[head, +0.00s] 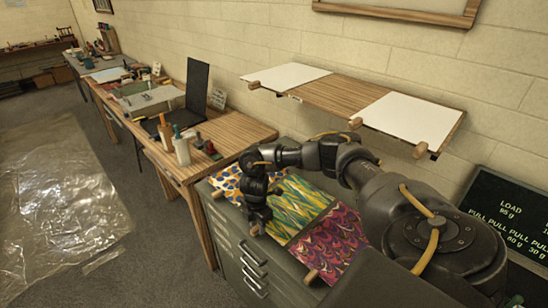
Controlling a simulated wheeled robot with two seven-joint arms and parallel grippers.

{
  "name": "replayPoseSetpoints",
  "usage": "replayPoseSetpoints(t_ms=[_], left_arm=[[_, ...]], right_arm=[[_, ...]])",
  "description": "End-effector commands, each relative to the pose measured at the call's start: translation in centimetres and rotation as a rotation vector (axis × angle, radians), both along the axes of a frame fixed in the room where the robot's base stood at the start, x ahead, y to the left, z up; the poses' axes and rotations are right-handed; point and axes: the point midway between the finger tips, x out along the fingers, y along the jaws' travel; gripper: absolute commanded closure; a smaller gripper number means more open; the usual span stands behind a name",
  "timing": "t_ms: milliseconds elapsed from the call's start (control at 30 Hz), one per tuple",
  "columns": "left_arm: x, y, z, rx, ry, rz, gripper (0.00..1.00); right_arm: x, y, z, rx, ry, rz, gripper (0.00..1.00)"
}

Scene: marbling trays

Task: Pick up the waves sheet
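Three marbled sheets lie side by side on top of a grey drawer cabinet (237,238). The left one (226,178) has blue, yellow and orange spots, the middle one (300,205) has green and yellow zigzags, and the right one (330,240) has purple and red curls. I cannot tell for sure which is the waves sheet. My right gripper (257,228) points down at the front edge of the middle sheet, by a wooden peg there. Its fingers are small and dark, so their opening and any contact are unclear. My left gripper is not in view.
A wooden wall shelf (335,98) above the cabinet holds white sheets (287,77) and (409,117), with bare wood between. A long workbench (222,130) with bottles and trays stands left. Clear plastic (60,200) covers floor. A dark display (507,215) stands right.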

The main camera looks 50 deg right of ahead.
Motion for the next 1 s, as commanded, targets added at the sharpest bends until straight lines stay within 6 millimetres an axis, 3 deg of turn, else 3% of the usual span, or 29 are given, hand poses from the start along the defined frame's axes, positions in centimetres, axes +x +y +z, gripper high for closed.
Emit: replayPoseSetpoints(t_ms=[33,233,667,900,1000], left_arm=[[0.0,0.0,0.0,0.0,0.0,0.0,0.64],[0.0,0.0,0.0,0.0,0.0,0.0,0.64],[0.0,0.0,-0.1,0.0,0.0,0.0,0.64],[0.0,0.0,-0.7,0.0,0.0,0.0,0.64],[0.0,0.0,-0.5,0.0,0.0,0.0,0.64]], right_arm=[[0.0,0.0,0.0,0.0,0.0,0.0,0.74],[0.0,0.0,0.0,0.0,0.0,0.0,1.0],[0.1,0.0,0.4,0.001,-0.001,0.0,1.0],[0.1,0.0,3.2,0.001,-0.003,0.0,1.0],[-0.6,1.4,4.9,0.002,-0.003,0.007,1.0]])
